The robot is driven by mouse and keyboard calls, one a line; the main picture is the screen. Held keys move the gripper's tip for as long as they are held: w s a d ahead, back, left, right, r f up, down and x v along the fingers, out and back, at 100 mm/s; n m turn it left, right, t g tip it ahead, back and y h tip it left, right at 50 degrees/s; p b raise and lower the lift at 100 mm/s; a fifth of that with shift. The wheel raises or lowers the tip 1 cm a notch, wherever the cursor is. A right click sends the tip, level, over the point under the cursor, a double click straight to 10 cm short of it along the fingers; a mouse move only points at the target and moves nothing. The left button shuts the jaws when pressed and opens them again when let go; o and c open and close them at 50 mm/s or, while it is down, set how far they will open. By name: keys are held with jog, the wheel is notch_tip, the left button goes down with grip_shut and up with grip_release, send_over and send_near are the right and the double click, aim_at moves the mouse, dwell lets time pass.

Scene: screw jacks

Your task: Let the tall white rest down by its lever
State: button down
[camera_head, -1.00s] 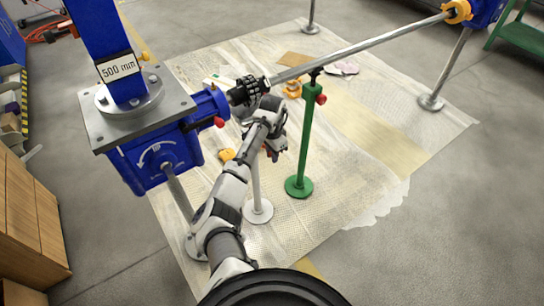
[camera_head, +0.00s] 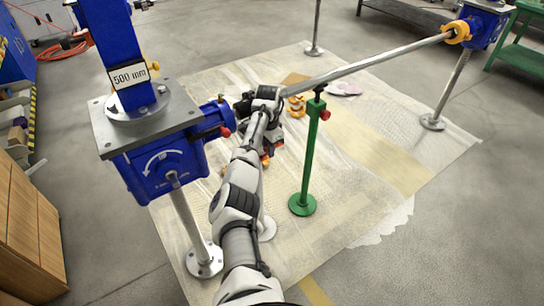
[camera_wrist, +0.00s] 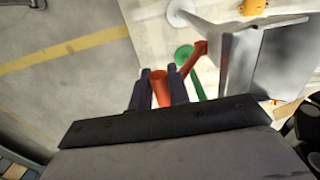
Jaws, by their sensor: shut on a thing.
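The tall white rest shows in the head view as a thin white post with a round foot (camera_head: 266,229), mostly hidden behind my arm. Its top is hidden there. My gripper shows in the wrist view (camera_wrist: 160,88) with its two dark fingers shut on an orange-red lever (camera_wrist: 161,92). The lever sits between the fingers. A second orange-red piece (camera_wrist: 194,56) shows just right of the fingers; I cannot tell whether it is the same lever. In the head view the gripper is largely behind my own wrist.
A green rest (camera_head: 308,165) with a red knob stands just right of my arm, under a long steel shaft (camera_head: 370,62). A blue gearbox (camera_head: 160,165) on a steel post stands left. Orange parts lie on the sheeted floor. Free floor lies at right.

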jog(key=shift+w+a+r, duration=0.35)
jog(key=shift+w+a, duration=0.05)
jog(key=shift+w, duration=0.05)
jog(key=c, duration=1.4)
grip_release()
jog(key=shift+o, duration=0.2)
jog(key=shift+f, duration=0.1)
notch_tip(320, 180, up, 14)
jog(key=b, duration=0.2)
